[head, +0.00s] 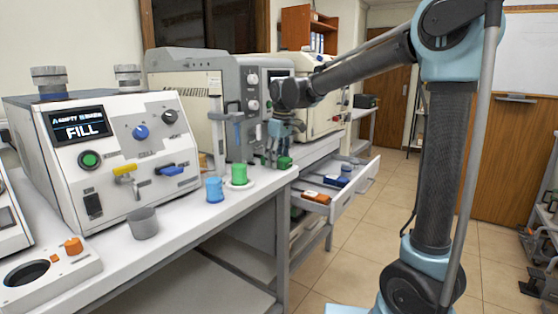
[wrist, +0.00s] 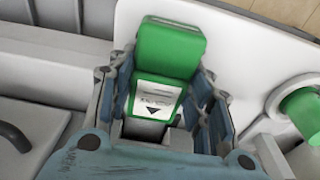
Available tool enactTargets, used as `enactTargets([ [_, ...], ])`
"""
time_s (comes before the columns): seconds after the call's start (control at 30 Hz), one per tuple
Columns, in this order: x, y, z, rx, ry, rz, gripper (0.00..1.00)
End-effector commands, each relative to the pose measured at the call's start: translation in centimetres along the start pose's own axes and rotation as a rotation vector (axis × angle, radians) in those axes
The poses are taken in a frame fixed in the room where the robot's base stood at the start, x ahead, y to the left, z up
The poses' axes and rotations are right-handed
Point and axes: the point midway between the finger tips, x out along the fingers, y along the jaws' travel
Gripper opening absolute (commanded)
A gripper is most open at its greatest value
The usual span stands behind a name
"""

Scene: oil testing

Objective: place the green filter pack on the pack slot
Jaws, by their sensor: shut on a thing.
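The green filter pack (wrist: 168,50) with a white label bearing a dark triangle sits between my gripper's blue fingers in the wrist view. It also shows as a small green block (head: 284,162) near the bench's right edge in the head view. My gripper (wrist: 165,95) is shut on it; in the head view my gripper (head: 278,150) points down over the bench by the grey machine. The pack is at or just above the white surface; I cannot tell if it touches. I cannot make out the pack slot for certain.
A green cup (head: 239,174) on a white disc and a blue cup (head: 214,190) stand left of my gripper. The green cup also shows in the wrist view (wrist: 302,112). An open drawer (head: 345,190) with orange and blue items lies to the right. A FILL machine (head: 105,150) stands left.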

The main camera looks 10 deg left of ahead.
Motion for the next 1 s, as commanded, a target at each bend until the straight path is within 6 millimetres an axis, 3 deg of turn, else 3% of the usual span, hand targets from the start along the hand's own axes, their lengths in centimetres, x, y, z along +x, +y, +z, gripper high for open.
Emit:
enactTargets([
  [0.03,0.1,0.0,0.0,0.000,0.000,0.000,0.51],
  [0.1,0.0,0.0,0.0,0.000,0.000,0.000,0.66],
  [0.57,-0.5,0.0,0.0,0.000,0.000,0.000,0.66],
  [0.77,-3.3,0.0,0.0,0.000,0.000,0.000,0.66],
  [1.0,-8.0,0.0,0.0,0.000,0.000,0.000,0.66],
])
